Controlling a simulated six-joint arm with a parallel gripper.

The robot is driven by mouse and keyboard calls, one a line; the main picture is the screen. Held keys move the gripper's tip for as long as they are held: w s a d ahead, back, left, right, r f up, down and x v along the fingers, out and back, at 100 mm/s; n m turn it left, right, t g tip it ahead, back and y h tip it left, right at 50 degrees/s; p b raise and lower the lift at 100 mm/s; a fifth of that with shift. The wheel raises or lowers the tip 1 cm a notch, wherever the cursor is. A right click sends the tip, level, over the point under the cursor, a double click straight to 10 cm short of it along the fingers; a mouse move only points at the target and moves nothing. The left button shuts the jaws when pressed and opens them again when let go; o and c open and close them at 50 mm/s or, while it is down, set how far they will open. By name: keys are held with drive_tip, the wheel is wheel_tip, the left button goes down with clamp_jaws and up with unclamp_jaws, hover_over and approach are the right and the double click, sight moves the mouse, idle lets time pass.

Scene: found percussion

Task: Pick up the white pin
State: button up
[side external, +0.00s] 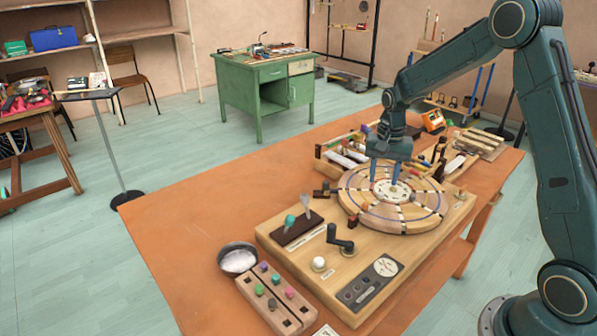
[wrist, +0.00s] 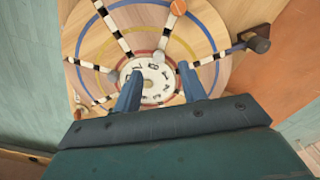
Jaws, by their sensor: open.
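A small white pin (wrist: 158,56) with a round pale head stands at the edge of the white numbered dial (wrist: 150,84) in the wrist view. The dial is the centre of a round wooden wheel (wrist: 90,35) with coloured rings and black-and-white strips. In the side view the wheel (side external: 430,214) lies on a wooden board, and the pin is too small to make out surely. My gripper (side external: 385,181) points down over the wheel's centre. Its blue fingers, also seen in the wrist view (wrist: 160,72), are apart, with nothing between them gripped.
An orange pin (wrist: 178,7) and a dark-headed striker (wrist: 258,44) are at the wheel. A black crank (side external: 340,240), a white knob (side external: 318,262), a metal bowl (side external: 238,258) and a block of coloured pegs (side external: 277,297) stand in front. The orange table's left side is clear.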

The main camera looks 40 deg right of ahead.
sight(381, 193)
drive_tip(key=shift+s+f, duration=0.1)
drive_tip(key=shift+f, duration=2.5)
clamp_jaws()
